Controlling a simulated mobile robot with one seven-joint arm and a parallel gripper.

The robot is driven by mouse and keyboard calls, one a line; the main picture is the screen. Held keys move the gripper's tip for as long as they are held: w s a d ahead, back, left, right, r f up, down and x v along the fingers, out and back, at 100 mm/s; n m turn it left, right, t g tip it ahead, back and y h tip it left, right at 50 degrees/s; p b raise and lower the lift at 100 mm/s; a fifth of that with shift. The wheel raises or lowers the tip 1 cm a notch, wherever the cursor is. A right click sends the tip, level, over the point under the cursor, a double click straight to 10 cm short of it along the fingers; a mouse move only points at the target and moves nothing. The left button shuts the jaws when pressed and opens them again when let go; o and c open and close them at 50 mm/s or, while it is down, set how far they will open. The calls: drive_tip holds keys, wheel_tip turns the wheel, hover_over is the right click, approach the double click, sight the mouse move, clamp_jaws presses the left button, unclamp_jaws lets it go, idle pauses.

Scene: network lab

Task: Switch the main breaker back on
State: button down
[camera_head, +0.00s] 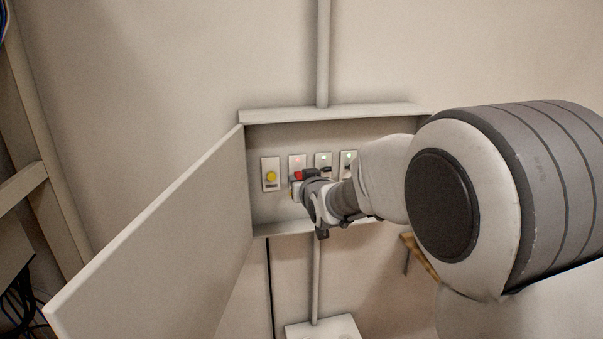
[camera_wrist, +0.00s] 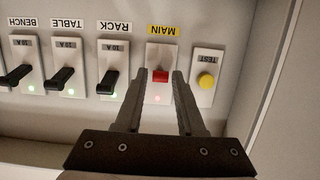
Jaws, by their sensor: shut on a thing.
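The main breaker's red handle (camera_wrist: 160,76) sits on a white plate with a yellow MAIN label (camera_wrist: 163,31), upside down in the wrist view. My gripper (camera_wrist: 162,77) has one finger on each side of this handle and is shut on it. The handle looks short, almost end-on, so its exact tilt is hard to tell. A small lamp on the MAIN plate, partly between the fingers, looks reddish. In the head view, the red handle (camera_head: 298,175) shows just above my gripper (camera_head: 297,187), which hides the plate's lower part.
Black-levered breakers RACK (camera_wrist: 109,82), TABLE (camera_wrist: 62,77) and BENCH (camera_wrist: 18,74) have green lamps. A yellow TEST button (camera_wrist: 206,81) is close beside my finger. The cabinet door (camera_head: 165,240) stands open at left. The cabinet's rim (camera_head: 330,113) surrounds the panel.

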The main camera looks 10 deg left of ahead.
drive_tip(key=r+g+h+p, duration=0.1)
drive_tip(key=p, duration=0.2)
drive_tip(key=r+g+p, duration=0.1)
drive_tip(key=g+p, duration=0.1)
drive_tip(key=p, duration=0.2)
drive_tip(key=shift+w+r+g+h, duration=0.2)
drive_tip(key=shift+r+g+h, duration=0.1)
drive_tip(key=shift+h, duration=0.1)
drive_tip(key=g+p, duration=0.1)
drive_tip(key=g+h+p, duration=0.1)
drive_tip(key=p, duration=0.1)
drive_tip(key=shift+w+a+r, duration=0.15)
drive_tip(key=shift+g+p, duration=0.3)
drive_tip(key=shift+p, duration=0.15)
drive_tip(key=c, duration=0.8)
unclamp_jaws()
drive_tip(key=shift+o, duration=0.2)
